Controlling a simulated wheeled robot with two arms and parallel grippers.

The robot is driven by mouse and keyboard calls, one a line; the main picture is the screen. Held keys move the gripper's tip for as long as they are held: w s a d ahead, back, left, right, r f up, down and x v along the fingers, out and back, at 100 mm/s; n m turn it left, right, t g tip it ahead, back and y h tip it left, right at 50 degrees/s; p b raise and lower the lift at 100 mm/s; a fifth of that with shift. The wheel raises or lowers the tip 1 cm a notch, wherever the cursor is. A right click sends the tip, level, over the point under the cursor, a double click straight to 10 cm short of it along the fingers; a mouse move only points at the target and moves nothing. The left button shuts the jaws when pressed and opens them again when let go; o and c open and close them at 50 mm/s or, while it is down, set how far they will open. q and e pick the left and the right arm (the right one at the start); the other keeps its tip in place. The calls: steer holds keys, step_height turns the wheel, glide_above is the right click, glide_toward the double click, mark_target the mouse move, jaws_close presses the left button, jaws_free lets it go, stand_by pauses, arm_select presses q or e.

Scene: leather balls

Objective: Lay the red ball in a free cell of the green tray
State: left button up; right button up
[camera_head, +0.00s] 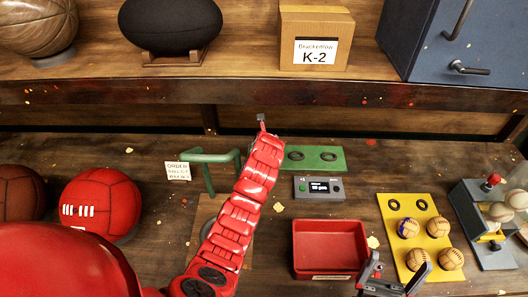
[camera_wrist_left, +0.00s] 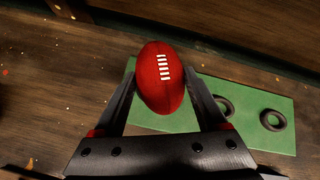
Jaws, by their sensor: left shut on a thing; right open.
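The red ball (camera_wrist_left: 160,78) is a small oval ball with white laces. In the left wrist view my left gripper (camera_wrist_left: 161,88) is shut on it, one finger at each side, above the left part of the green tray (camera_wrist_left: 252,141). Two black ring cells, both empty, show to its right; the tray under the ball is hidden. In the head view the green tray (camera_head: 313,165) lies at the back, its left part behind my left arm. The held ball is hidden there. My right gripper (camera_head: 391,280) is open and empty at the bottom, by the red bin.
A red bin (camera_head: 329,245), a grey box with a display (camera_head: 319,188) and a yellow tray (camera_head: 411,205) with several balls stand right of my left arm. A green frame (camera_head: 210,157) stands left of it. A shelf edge (camera_head: 330,92) runs behind the tray.

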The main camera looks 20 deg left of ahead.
arm_select(q)
step_height(320, 180, down, 4)
steer(key=b, duration=0.2)
steer(key=shift+r+b, duration=0.1)
steer(key=shift+b, duration=0.3)
steer(key=shift+r, duration=0.15)
steer(key=shift+s, duration=0.1)
steer(key=shift+f, duration=0.2)
steer(key=o, duration=1.4)
steer(key=shift+r, duration=0.1)
